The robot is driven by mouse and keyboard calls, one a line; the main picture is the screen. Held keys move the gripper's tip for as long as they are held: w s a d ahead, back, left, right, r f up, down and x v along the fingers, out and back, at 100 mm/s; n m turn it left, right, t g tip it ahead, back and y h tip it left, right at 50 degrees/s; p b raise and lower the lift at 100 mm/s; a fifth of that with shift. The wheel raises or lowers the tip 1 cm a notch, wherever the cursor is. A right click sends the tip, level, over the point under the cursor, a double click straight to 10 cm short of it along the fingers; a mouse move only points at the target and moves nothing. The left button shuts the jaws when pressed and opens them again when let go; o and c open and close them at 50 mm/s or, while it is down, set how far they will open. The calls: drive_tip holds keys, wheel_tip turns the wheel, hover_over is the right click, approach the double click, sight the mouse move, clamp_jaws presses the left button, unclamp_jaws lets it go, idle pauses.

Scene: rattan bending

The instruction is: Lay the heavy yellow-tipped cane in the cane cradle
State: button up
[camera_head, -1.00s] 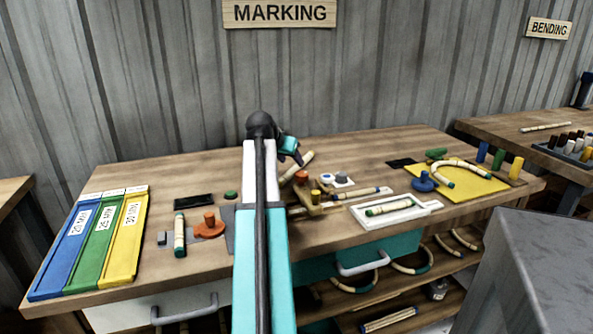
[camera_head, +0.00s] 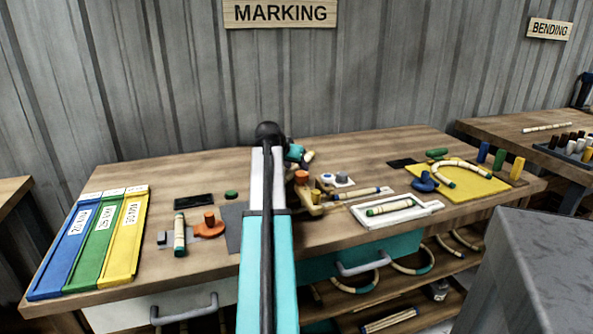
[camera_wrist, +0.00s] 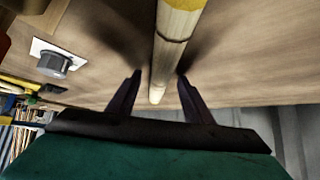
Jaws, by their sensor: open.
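A pale cane (camera_wrist: 172,48) with a yellow band at its upper end (camera_wrist: 186,4) runs between my fingers in the wrist view. My gripper (camera_wrist: 160,74) is open, with one finger on each side of the cane; I cannot tell whether either finger touches it. In the head view my gripper (camera_head: 296,153) is low over the back middle of the marking table, and a short end of the cane (camera_head: 308,157) shows beside it. My arm hides the rest. I cannot tell for sure which object is the cane cradle; an ochre stand (camera_head: 308,208) sits just right of my arm.
A white tray (camera_head: 436,206) holds a green-tipped cane (camera_head: 390,207). A yellow board (camera_head: 480,183) carries a bent cane. An orange holder (camera_head: 209,228) and another cane (camera_head: 180,235) lie left of my arm. A grey knob on a white plate (camera_wrist: 54,62) is near the gripper.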

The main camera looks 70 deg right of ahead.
sight(296, 165)
idle(0.3)
clamp_jaws()
drive_tip(key=shift+r, duration=0.1)
wheel_tip(296, 165, up, 10)
drive_tip(key=shift+p, duration=0.45)
idle(0.3)
idle(0.4)
